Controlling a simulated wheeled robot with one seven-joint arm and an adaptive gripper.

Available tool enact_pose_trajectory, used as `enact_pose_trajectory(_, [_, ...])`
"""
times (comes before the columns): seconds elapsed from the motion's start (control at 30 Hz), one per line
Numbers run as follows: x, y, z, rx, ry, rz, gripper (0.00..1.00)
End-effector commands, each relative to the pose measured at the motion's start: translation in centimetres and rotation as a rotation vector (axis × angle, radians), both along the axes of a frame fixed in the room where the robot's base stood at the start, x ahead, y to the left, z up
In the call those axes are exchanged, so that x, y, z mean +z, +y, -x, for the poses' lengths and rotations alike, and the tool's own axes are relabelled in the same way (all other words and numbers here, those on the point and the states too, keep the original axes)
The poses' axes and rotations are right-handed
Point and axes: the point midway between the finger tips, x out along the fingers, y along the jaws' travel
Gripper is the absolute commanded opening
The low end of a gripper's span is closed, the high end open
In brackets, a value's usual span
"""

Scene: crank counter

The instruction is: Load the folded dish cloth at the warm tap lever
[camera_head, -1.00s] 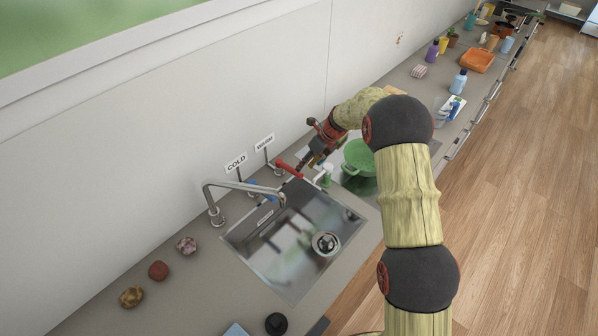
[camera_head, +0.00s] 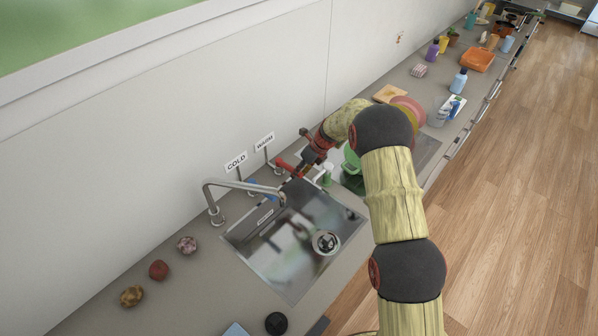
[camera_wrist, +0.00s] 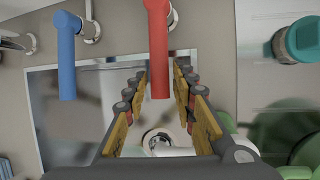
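The red warm tap lever (camera_head: 287,167) is beside the "WARM" sign (camera_head: 265,142) at the back of the sink. In the wrist view the red lever (camera_wrist: 158,50) reaches between my two fingers, with a gap on each side. My gripper (camera_wrist: 160,78) is open and holds nothing; in the head view the gripper (camera_head: 301,170) is at the lever's right. A pink-and-white striped bundle (camera_head: 418,70), which looks like a folded cloth, lies far along the counter. Whether the fingers touch the lever is not clear.
The blue cold lever (camera_wrist: 66,55) is left of the red one. The curved faucet (camera_head: 235,185) spans the sink (camera_head: 285,265). A green-topped bottle (camera_head: 326,176) and a green pot (camera_head: 351,160) stand close on the right. My arm hides part of the counter.

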Motion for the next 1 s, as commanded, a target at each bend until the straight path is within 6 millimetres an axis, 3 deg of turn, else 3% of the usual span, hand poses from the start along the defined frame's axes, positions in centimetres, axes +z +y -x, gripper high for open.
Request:
enact_pose_trajectory(0.43, [0.02, -0.01, 0.0, 0.0, 0.0, 0.0, 0.0])
enact_pose_trajectory(1.0, [0.11, 0.13, 0.13, -0.01, 0.0, -0.001, 0.0])
